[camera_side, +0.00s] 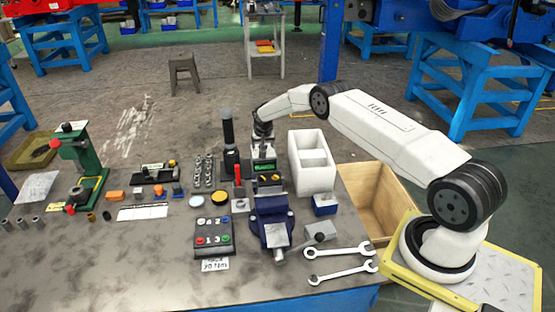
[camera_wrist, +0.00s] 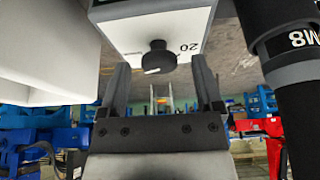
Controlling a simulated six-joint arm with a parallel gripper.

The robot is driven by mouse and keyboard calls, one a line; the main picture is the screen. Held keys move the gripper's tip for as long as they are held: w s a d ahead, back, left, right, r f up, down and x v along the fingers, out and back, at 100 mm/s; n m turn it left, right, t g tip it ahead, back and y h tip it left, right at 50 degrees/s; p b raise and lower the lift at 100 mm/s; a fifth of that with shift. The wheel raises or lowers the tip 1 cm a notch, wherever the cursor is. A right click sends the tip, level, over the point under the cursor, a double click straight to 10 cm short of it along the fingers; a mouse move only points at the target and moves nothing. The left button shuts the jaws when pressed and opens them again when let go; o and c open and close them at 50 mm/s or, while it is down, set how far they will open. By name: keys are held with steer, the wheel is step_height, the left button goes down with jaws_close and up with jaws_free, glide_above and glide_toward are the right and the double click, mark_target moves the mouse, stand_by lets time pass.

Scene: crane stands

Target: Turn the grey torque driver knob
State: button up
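In the wrist view, a dark grey round knob (camera_wrist: 158,58) with a pale pointer mark sits on a white plate (camera_wrist: 110,35) marked "20". My gripper (camera_wrist: 160,65) is open, one finger on each side of the knob, with a gap to it on both sides. I see nothing held. In the side view, my gripper (camera_side: 263,138) is at the back of the bench, by a unit with a green display (camera_side: 265,168). The knob cannot be made out there.
A tall black cylinder (camera_side: 228,132) stands close left of my gripper; a dark cylinder marked "M8" (camera_wrist: 298,45) shows in the wrist view. A white bin (camera_side: 312,175) is close on the right. A blue vise (camera_side: 271,222) and two wrenches (camera_side: 338,252) are nearer the front.

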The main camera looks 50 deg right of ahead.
steer(key=shift+r, duration=0.15)
steer(key=v, duration=0.7)
steer(key=shift+r, duration=0.25)
stand_by(0.4)
steer(key=shift+s+a+r, duration=0.1)
steer(key=shift+a, duration=0.05)
steer(key=s+a+r+n+y, duration=0.1)
steer(key=s+a+r+n, duration=0.1)
steer(key=s+a+r, duration=0.4)
steer(key=s+a+r+n+y, duration=0.1)
steer(key=s+a+r+n, duration=0.3)
steer(key=a, duration=0.5)
steer(key=s+a+n, duration=0.1)
steer(key=s+a, duration=0.2)
steer(key=s, duration=0.4)
steer(key=s+a+r+n+y, duration=0.1)
steer(key=s+a, duration=0.2)
steer(key=s, duration=0.4)
steer(key=s+a+n, duration=0.1)
steer(key=s+a, duration=0.2)
steer(key=s, duration=0.5)
steer(key=shift+a+r+g, duration=0.2)
steer(key=shift+a+g, duration=0.1)
steer(key=shift+a, duration=0.1)
